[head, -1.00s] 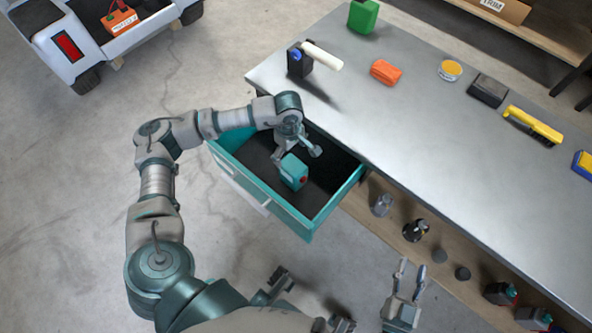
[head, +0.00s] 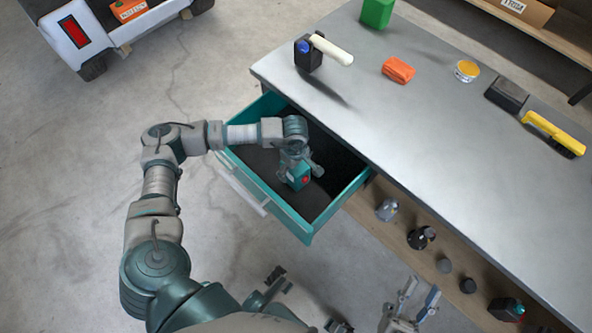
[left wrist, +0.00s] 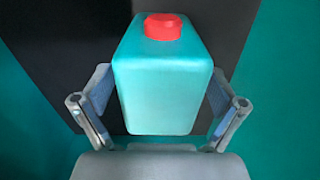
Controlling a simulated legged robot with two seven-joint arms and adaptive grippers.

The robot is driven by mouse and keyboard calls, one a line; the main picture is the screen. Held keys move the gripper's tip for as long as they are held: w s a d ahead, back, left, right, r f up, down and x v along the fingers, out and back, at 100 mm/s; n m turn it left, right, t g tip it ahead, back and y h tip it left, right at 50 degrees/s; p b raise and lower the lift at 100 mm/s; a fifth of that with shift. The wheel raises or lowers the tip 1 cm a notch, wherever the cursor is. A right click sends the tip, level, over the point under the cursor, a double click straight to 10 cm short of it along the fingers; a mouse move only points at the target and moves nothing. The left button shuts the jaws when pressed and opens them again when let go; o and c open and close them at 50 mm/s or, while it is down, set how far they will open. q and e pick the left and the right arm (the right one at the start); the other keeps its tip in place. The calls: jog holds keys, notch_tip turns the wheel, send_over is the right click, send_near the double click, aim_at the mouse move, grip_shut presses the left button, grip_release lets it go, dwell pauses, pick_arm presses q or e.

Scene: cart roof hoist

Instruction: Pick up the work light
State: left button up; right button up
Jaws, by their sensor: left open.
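A teal block with a round red cap (head: 302,183) sits on the dark floor of the open teal drawer (head: 287,219); it looks like the work light, though no label shows. My left gripper (head: 299,173) is open and down around the block in the drawer. In the left wrist view the block (left wrist: 160,95) stands between the two open fingers, one on each side, red cap at top; whether they touch it I cannot tell. My right gripper (head: 420,292) is open and empty at the lower edge of the head view, away from the drawer.
The grey bench top (head: 420,130) holds a black block with a white tube (head: 332,50), an orange block (head: 398,70), a yellow tub (head: 467,71) and a yellow-black tool (head: 553,133). Dark items stand on a shelf below.

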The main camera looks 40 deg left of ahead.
pick_arm(q)
jog(key=c, duration=1.5)
jog(key=shift+o, duration=0.2)
jog(key=shift+r, duration=0.1)
